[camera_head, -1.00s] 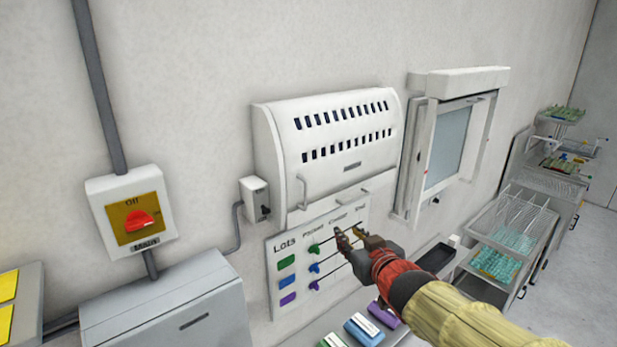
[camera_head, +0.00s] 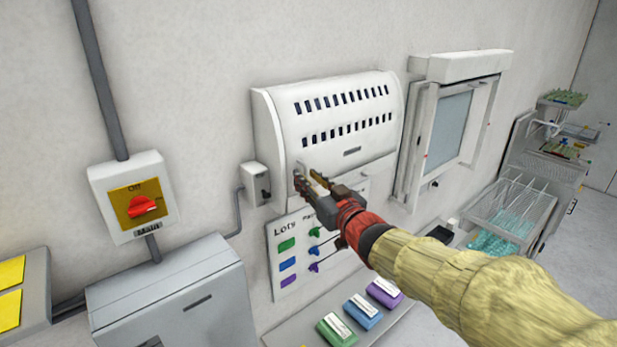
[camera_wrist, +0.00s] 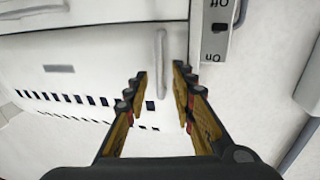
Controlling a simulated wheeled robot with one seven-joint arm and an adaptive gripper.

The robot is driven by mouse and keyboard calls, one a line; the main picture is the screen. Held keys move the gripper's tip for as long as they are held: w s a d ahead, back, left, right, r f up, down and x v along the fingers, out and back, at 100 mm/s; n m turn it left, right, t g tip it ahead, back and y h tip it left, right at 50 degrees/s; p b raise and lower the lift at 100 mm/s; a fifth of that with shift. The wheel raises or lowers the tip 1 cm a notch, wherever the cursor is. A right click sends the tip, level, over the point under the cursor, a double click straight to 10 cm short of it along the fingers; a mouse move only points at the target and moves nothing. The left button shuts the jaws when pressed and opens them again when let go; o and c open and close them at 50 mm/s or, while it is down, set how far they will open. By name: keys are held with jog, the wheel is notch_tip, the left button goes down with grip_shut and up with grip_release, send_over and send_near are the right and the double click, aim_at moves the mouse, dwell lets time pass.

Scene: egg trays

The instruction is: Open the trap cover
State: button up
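The trap cover (camera_head: 346,115) is a white, vented, curved front on a box on the wall, and it looks closed. It also shows in the wrist view (camera_wrist: 85,78) with its dark slots. A pale vertical bar handle (camera_wrist: 161,62) stands on the cover near its side edge. My gripper (camera_head: 307,178) is at the lower left of the cover in the head view and hides most of that handle. In the wrist view, my gripper (camera_wrist: 160,70) is open, with the handle in the gap between its fingertips. I cannot tell whether the fingers touch it.
A small switch box (camera_head: 256,184) sits on the wall just left of the cover. The red main switch (camera_head: 142,207) is further left. A lots panel (camera_head: 283,265) is below, with coloured blocks (camera_head: 363,313) on a shelf. A white-framed window unit (camera_head: 452,125) is at the right.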

jog(key=shift+w, duration=0.1)
jog(key=shift+c, duration=0.9)
jog(key=c, duration=0.4)
grip_shut()
